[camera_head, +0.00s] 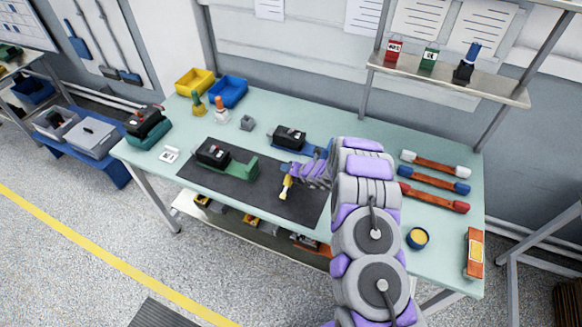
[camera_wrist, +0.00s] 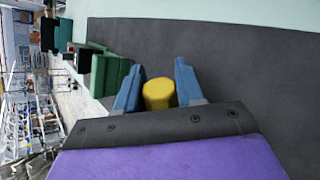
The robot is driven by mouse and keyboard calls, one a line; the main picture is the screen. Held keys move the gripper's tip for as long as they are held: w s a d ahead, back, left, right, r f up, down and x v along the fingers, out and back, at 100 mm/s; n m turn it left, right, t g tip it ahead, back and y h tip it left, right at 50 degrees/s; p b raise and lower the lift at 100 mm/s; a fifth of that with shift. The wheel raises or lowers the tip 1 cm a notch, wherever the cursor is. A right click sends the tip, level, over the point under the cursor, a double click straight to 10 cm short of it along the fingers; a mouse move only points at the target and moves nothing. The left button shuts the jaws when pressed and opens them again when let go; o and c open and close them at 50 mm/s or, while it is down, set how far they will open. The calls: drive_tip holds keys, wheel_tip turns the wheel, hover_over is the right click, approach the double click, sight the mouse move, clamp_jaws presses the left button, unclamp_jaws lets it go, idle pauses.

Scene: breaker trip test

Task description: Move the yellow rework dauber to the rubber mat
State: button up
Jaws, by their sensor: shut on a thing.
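Whether the dauber touches the mat cannot be told. In the wrist view the dauber's round yellow end (camera_wrist: 158,94) sits between my two blue fingers, with the dark mat (camera_wrist: 235,60) behind. My arm hides the mat's right end in the head view.
A green fixture with a black breaker (camera_head: 222,158) stands on the mat, left of my gripper. A blue fixture with a breaker (camera_head: 290,138) stands behind. Brushes (camera_head: 436,187) and a round tub (camera_head: 417,238) lie on the right. Yellow (camera_head: 194,81) and blue (camera_head: 229,91) bins stand at the back left.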

drive_tip(key=shift+a+f, duration=0.25)
drive_tip(key=shift+a, duration=0.4)
drive_tip(key=o, duration=0.6)
drive_tip(key=shift+d, duration=0.15)
drive_tip(key=o, duration=0.4)
drive_tip(key=shift+d+r, duration=0.1)
drive_tip(key=shift+d, duration=0.35)
drive_tip(key=shift+o, duration=0.6)
drive_tip(key=shift+a, duration=0.35)
drive_tip(key=shift+s+d+r, duration=0.2)
drive_tip(key=shift+s+r, duration=0.15)
drive_tip(key=d+v, duration=0.1)
drive_tip(key=v, duration=1.5)
